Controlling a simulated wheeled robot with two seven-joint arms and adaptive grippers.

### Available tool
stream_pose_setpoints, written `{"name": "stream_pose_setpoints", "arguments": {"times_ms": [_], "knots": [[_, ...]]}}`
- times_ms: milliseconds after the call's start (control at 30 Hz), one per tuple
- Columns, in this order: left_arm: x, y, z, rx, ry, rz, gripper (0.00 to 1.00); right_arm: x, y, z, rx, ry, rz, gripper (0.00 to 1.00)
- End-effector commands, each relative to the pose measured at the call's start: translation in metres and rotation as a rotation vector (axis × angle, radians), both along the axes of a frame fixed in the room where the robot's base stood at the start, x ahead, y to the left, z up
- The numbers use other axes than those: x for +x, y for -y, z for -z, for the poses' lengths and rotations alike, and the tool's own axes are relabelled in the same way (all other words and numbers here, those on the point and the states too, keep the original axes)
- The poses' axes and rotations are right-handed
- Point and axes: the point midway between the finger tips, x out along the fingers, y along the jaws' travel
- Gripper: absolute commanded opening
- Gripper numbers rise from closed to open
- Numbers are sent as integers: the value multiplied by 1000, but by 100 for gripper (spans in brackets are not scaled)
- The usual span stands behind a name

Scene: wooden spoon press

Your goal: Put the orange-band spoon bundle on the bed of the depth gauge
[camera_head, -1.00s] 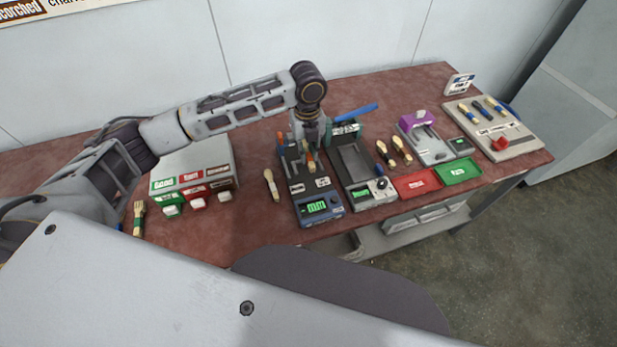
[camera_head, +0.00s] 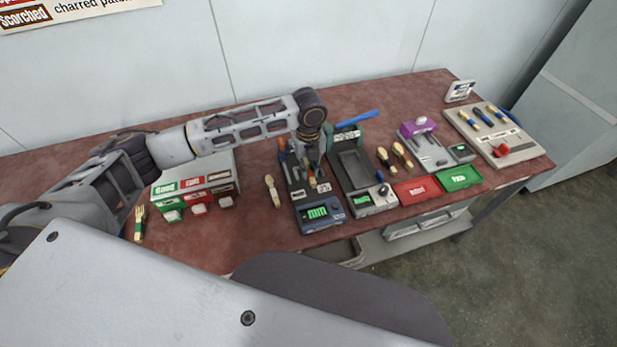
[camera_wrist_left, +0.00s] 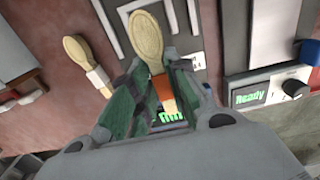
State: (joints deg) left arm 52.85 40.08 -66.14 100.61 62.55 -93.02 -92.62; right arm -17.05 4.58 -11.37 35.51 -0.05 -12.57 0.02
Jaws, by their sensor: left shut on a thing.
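My left gripper (camera_head: 312,165) is over the depth gauge (camera_head: 320,214), the blue-fronted device with a green display. In the left wrist view this gripper (camera_wrist_left: 155,92) is shut on the orange-band spoon bundle (camera_wrist_left: 146,36). The pale wooden spoon bowls stick out beyond the fingers, and the orange band sits between them. The gauge's dark bed (camera_head: 296,172) is partly hidden by the gripper. I cannot tell whether the bundle touches the bed. My right gripper is not in view.
A white-band spoon bundle (camera_head: 273,191) lies left of the gauge. A second device (camera_head: 352,167) with a long dark tray stands close on its right. Red (camera_head: 417,190) and green (camera_head: 460,178) trays lie farther right. A box with coloured bins (camera_head: 193,185) stands left.

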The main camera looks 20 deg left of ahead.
Motion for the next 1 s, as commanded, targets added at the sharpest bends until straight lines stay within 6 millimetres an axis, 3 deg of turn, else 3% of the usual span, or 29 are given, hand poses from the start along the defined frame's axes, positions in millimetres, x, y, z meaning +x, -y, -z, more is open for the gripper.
{"name": "stream_pose_setpoints", "arguments": {"times_ms": [467, 800, 1000], "knots": [[0, 0, 7, 0, 0, 0, 2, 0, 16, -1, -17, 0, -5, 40], [0, 0, 44, 0, -1, 0, 1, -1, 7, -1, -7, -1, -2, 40], [0, 0, 53, 0, 1, 1, 1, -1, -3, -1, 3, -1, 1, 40]]}}
